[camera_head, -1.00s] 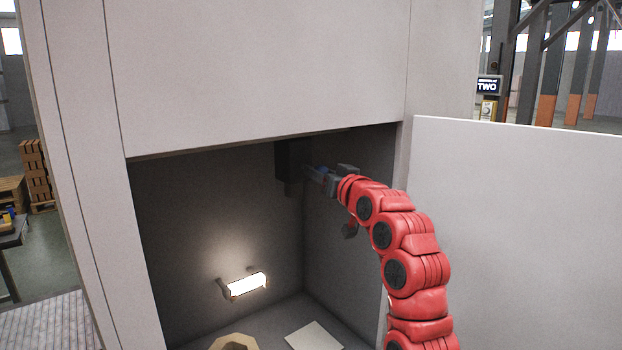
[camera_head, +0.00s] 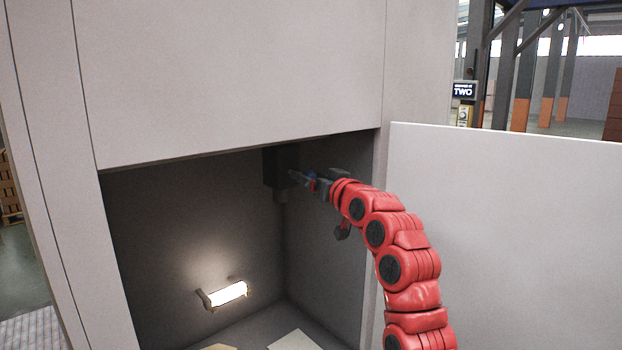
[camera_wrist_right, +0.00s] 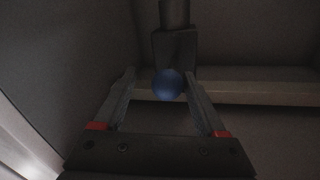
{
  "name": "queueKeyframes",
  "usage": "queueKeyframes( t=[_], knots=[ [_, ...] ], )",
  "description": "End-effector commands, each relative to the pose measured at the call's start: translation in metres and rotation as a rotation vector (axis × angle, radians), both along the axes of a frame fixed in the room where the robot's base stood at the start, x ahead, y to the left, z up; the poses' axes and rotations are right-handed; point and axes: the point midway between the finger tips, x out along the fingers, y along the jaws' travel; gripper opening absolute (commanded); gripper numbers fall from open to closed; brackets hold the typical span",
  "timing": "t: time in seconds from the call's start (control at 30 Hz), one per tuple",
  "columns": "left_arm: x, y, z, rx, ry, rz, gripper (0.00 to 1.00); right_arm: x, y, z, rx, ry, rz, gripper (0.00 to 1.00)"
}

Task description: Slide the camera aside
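The camera is a dark box (camera_head: 277,170) with a short cylinder below it, hanging near the top back right corner inside the grey cabinet. It also shows in the right wrist view (camera_wrist_right: 175,45), just beyond my fingertips. A blue ball-shaped knob (camera_wrist_right: 167,85) sits between the fingers of my right gripper (camera_wrist_right: 160,76), closer to the finger on the right. A gap shows on its left side; contact on the right cannot be told. The right gripper (camera_head: 312,182) is open, reaching into the cabinet from the right. My left gripper is not in view.
The cabinet's upper front panel (camera_head: 230,70) ends just above my arm. An open door (camera_head: 510,220) stands to the right. A glowing lamp (camera_head: 228,292) is on the back wall. A pale sheet (camera_head: 294,340) lies on the cabinet floor. The cabinet's middle is free.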

Motion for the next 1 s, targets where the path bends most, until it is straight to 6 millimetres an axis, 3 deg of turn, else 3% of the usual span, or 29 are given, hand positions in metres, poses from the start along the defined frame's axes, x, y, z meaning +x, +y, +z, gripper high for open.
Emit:
queueKeyframes(
  t=[0.27,0.47,1.0],
  knots=[
    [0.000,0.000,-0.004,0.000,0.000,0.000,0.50,-0.005,-0.001,-0.002,0.000,0.002,0.003,0.73],
    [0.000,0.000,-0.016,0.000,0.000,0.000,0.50,-0.026,-0.012,-0.005,0.003,-0.001,0.001,0.73],
    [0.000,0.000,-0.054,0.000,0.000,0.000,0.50,-0.130,-0.061,-0.002,0.001,-0.006,-0.002,0.73]
  ],
)
